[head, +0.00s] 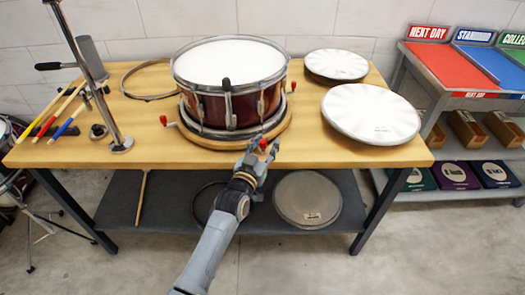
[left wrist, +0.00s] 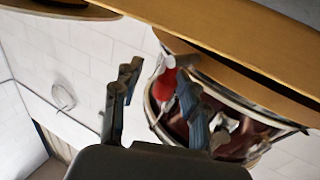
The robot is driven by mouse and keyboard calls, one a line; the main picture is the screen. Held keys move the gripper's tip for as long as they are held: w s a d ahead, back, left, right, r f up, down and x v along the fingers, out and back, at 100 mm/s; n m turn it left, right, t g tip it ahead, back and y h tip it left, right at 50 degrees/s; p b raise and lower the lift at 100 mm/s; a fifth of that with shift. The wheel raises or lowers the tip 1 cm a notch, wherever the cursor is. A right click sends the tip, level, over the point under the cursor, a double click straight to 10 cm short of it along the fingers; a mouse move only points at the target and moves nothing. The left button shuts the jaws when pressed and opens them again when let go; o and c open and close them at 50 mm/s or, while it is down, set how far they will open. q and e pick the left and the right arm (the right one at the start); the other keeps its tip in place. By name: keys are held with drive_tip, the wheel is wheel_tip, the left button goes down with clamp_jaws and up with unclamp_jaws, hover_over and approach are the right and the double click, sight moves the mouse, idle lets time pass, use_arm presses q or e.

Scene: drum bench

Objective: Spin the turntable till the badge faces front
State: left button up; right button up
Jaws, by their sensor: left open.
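A dark red snare drum (head: 232,100) with a white head and metal rims sits on a round wooden turntable (head: 283,130) on the bench. Red knobs stick out around the turntable: one at the left (head: 163,120), one at the right (head: 293,87), and a front one (head: 263,145). I see no badge on the side of the drum facing me. My left gripper (head: 262,153) is open at the front red knob. In the left wrist view, a red knob (left wrist: 163,84) shows between the open fingers (left wrist: 157,97), nearer the right-hand finger; I cannot tell whether they touch.
The wooden bench (head: 330,150) holds two round drumheads (head: 371,113) (head: 337,65) at right, a hoop (head: 135,80) behind left, and coloured sticks (head: 60,112) beside a metal stand (head: 118,140) at left. A shelf rack (head: 455,95) stands at right.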

use_arm(q)
drive_tip(key=v, duration=1.2)
drive_tip(key=shift+d, duration=0.2)
